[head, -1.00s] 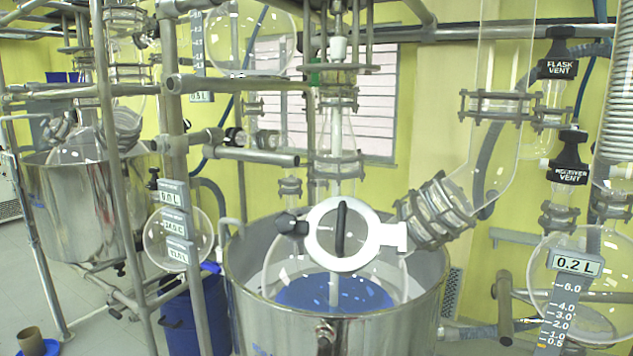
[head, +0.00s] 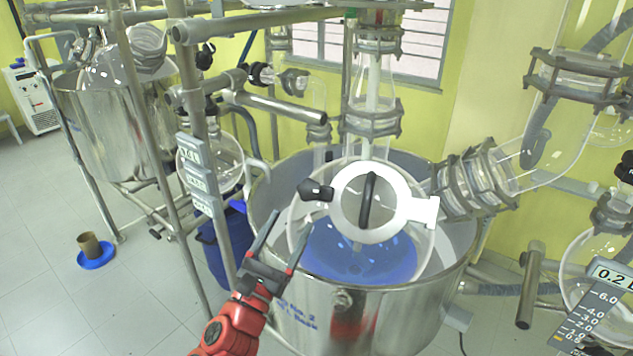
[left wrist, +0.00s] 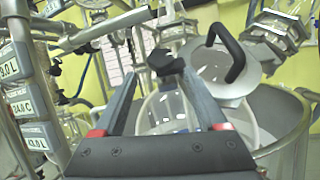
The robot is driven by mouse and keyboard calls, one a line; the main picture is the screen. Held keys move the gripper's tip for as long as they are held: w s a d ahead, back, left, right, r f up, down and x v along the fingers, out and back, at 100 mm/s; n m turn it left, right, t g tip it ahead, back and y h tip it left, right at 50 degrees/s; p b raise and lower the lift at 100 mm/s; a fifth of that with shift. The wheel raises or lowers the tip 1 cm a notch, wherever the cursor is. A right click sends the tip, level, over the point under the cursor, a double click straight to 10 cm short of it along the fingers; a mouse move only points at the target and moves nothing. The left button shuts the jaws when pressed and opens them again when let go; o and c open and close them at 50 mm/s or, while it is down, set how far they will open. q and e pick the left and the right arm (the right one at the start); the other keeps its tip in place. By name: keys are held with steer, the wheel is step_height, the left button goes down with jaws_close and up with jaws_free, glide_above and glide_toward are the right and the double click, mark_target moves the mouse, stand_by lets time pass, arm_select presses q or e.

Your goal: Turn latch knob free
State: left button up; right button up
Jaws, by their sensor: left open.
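The black latch knob (head: 316,190) sits at the left edge of the white round lid (head: 345,213), which carries a black arched handle (head: 369,201). The lid lies over the opening of the glass reactor. In the left wrist view the knob (left wrist: 165,62) is straight ahead, just beyond the fingertips. My left gripper (head: 288,229) is open and empty, below and left of the knob in the head view. Its two fingers (left wrist: 151,72) reach up toward the knob in the left wrist view. I cannot tell whether they touch it. My right gripper is not in view.
The steel vessel (head: 262,195) surrounds the reactor with blue liquid inside. A steel post with label plates (head: 197,180) stands left of my left arm. A glass flask with a 0.2 L scale (head: 590,310) hangs at the right. Open floor lies at the lower left.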

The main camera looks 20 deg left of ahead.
mark_target(305, 200)
arm_select(q)
steer(key=b+x, duration=0.4)
steer(key=b, duration=0.1)
steer(key=b+x, duration=0.2)
steer(key=x, duration=0.1)
steer(key=shift+d+f, duration=0.1)
steer(key=shift+f, duration=0.25)
steer(key=p+x, duration=0.1)
steer(key=x, duration=0.3)
steer(key=shift+r+p, duration=0.4)
steer(key=shift+r, duration=0.1)
steer(key=shift+w+r, duration=0.2)
steer(key=shift+w, duration=0.75)
steer(key=c, duration=1.1)
